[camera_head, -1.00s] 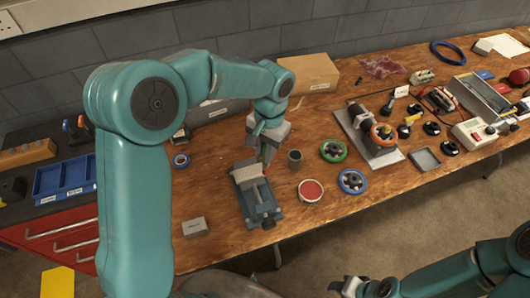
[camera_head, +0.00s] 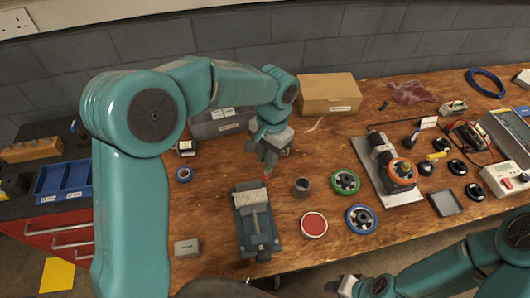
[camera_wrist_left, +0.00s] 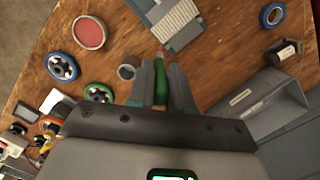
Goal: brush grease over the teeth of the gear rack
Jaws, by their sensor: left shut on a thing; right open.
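The gear rack (camera_head: 251,197), pale and ridged, is held in the grey-blue vise (camera_head: 244,236) on the wooden bench. Its teeth also show at the top of the left wrist view (camera_wrist_left: 176,17). My left gripper (camera_head: 268,158) is shut on the brush, whose green handle (camera_wrist_left: 160,82) shows between the fingers. The brush's reddish tip is near the rack's right end; I cannot tell whether it touches. The open grease tin (camera_head: 314,224), red inside, stands right of the vise. My right gripper (camera_head: 356,287) is open and empty at the bottom edge, partly cut off.
A small grey cup (camera_head: 301,188) stands close to the right of the brush. A green-rimmed handwheel (camera_head: 345,182) and a blue one (camera_head: 361,219) lie farther right. A grey block (camera_head: 187,247) and a blue tape roll (camera_head: 183,174) lie left of the vise. A cardboard box (camera_head: 330,93) is behind.

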